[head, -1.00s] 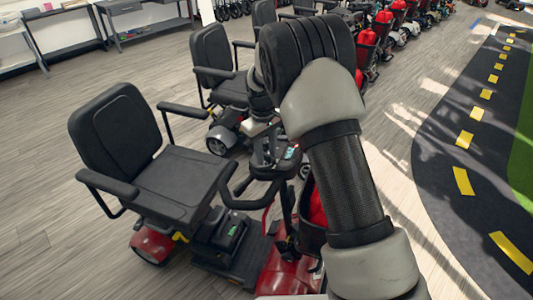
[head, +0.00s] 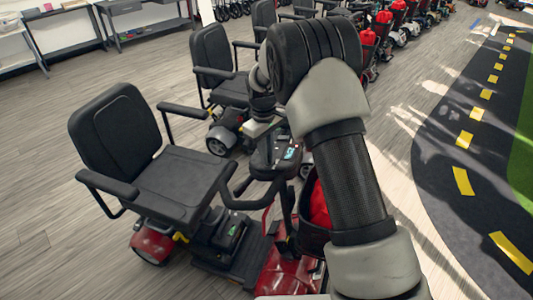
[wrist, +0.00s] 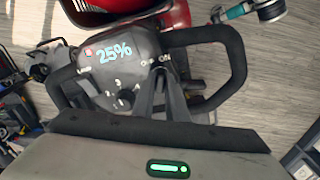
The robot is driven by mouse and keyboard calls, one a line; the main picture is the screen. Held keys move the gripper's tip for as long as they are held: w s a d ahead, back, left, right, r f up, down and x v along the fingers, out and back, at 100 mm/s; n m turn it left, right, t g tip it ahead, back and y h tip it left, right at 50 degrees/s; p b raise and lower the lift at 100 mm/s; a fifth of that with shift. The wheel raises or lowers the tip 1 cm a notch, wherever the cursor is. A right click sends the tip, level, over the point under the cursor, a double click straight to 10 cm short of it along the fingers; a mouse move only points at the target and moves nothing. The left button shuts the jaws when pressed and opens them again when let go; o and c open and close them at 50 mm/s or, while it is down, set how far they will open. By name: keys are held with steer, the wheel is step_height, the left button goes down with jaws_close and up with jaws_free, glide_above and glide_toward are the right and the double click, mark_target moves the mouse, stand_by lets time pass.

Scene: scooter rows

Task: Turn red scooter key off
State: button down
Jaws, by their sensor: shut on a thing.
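The red scooter (head: 290,272) stands in front of me, with a black seat and a red front body. Its dark console (head: 275,157) sits between black handlebars. In the wrist view the console (wrist: 115,72) shows a lit 25% display, a numbered speed dial (wrist: 125,97) and OFF and ON labels. My gripper (wrist: 160,74) reaches onto the console just below these labels, its fingers closed together. It is shut on the key, which the fingers hide. In the head view the fingers are too small to make out beside the console.
The black handlebar loop (wrist: 225,60) curves close to the right of my gripper. A red basket liner (head: 319,205) lies under my arm. Another black-seated scooter (head: 215,65) stands behind, with a row beyond. Open wooden floor lies at left.

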steer(key=n+p, duration=0.1)
steer(key=n, duration=0.4)
steer(key=shift+w+r+g, duration=0.1)
steer(key=shift+g, duration=0.3)
steer(key=n, duration=0.2)
steer(key=n+p, duration=0.1)
steer(key=n, duration=0.2)
steer(key=shift+g+y, duration=0.3)
steer(key=shift+n, duration=0.4)
steer(key=c, duration=1.8)
jaws_free()
steer(key=shift+o, duration=0.2)
step_height(320, 180, up, 17)
steer(key=w, duration=0.1)
steer(key=shift+w+a+r+p, duration=0.15)
steer(key=shift+w+p, duration=0.05)
steer(key=shift+p, duration=0.2)
